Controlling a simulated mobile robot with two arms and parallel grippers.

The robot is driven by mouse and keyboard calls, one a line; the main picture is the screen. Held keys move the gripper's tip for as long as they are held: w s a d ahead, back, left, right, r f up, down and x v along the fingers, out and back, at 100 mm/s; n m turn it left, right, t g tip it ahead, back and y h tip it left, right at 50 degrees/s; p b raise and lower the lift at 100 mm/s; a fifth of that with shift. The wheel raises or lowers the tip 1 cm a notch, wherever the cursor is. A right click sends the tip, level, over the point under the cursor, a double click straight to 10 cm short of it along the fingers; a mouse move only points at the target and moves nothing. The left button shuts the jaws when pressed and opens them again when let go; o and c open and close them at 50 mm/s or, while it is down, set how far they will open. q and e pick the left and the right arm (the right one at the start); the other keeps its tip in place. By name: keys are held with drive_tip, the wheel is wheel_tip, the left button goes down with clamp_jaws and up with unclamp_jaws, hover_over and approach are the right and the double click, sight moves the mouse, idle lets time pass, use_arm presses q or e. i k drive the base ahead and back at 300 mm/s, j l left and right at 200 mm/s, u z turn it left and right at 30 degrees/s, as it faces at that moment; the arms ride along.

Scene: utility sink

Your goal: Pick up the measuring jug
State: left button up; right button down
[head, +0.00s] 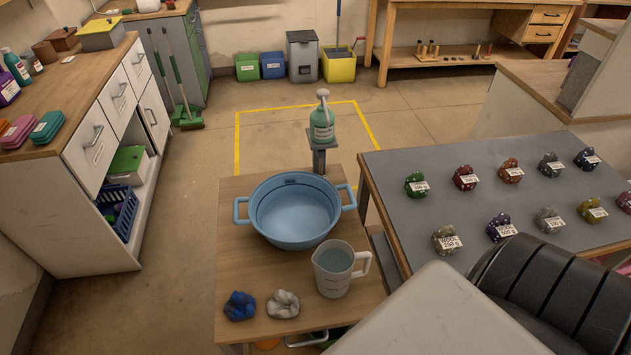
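Neither of my grippers shows in the head view, so I see nothing holding or touching the jug.
Blue (240,306) and whitish (283,304) crumpled cloths lie left of the jug. A green pump bottle (322,118) stands behind the basin. Right, a grey-topped table (420,160) bears several labelled coloured clusters. Floor (180,240) is clear at left.

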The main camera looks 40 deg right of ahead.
sight(333, 262)
drive_tip(key=z, duration=1.35)
